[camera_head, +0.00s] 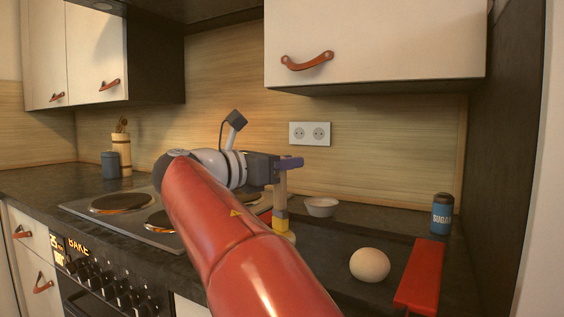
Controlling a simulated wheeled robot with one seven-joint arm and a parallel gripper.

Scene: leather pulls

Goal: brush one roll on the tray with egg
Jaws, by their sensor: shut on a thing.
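My gripper (284,168) is shut on an upright brush (281,203) with a pale wooden handle and a yellow band low down. A round beige roll (370,265) is in plain view to the right. It sits on a dark flat surface that looks like the tray (330,250), with a red end piece (420,276) at the right. A small white bowl (321,207) stands behind; its contents cannot be made out.
A blue sugar tin (441,214) stands at the back right. The stove top (125,215) is at the left, with a grey canister (111,165) and a wooden utensil holder (121,154) behind. A wall cabinet (375,45) hangs above. My arm hides part of the counter.

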